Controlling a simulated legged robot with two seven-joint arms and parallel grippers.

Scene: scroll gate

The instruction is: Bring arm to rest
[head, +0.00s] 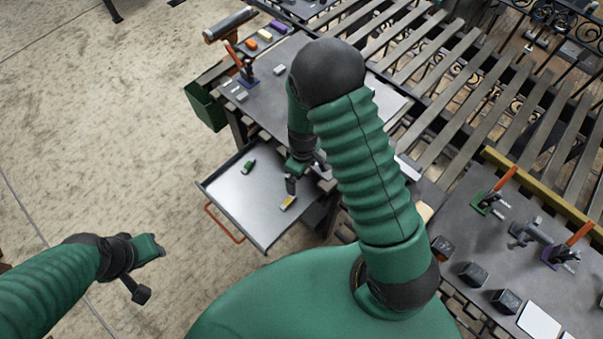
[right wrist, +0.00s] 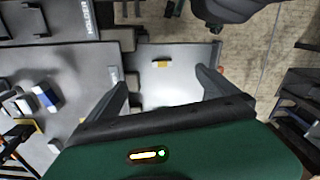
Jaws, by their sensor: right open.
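My right arm reaches up and over the workbench (head: 262,103) in the head view. Its gripper (head: 305,176) hangs over the open drawer (head: 232,200), near the drawer's inner edge. In the right wrist view the right gripper (right wrist: 165,90) has its fingers spread wide with nothing between them. A small yellow and grey block (head: 288,202) lies in the drawer just below it; this also shows beyond the fingers in the right wrist view (right wrist: 160,64). My left gripper (head: 146,272) hangs over bare floor at the lower left; its finger gap is unclear.
A green object (head: 248,167) lies in the drawer. A toggle clamp with an orange handle (head: 240,65) and several coloured blocks stand on the bench. A green bin (head: 206,110) hangs at its side. Another table (head: 515,260) with clamps and dark blocks is at right. Left floor is clear.

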